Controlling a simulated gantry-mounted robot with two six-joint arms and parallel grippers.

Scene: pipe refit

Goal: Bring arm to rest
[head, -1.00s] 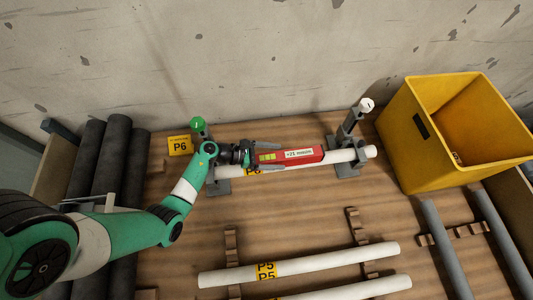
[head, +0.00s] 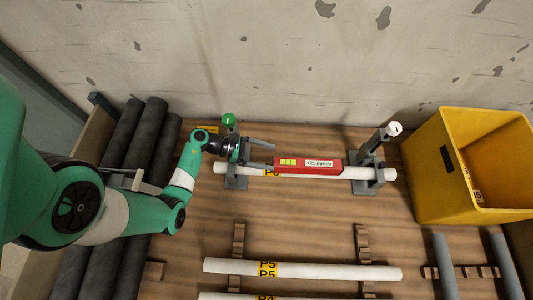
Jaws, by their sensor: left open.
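My left gripper (head: 268,158) is open and empty. Its fingertips are close to the left end of a red level (head: 308,166) with a small display reading about +21 mm/m. The level lies along the top of a white pipe (head: 222,168), which rests in two grey clamp stands. The left stand (head: 236,182) has a green knob (head: 228,119) and the right stand (head: 364,180) a white knob (head: 393,128). Whether a fingertip touches the level I cannot tell. My left arm reaches in from the left edge. My right gripper is not in view.
A yellow bin (head: 432,180) stands at the right, with something labelled inside. White pipes, one marked P5 (head: 330,271), lie on wooden racks in front. Dark grey pipes (head: 122,150) fill the left side. A concrete wall (head: 270,60) closes the back.

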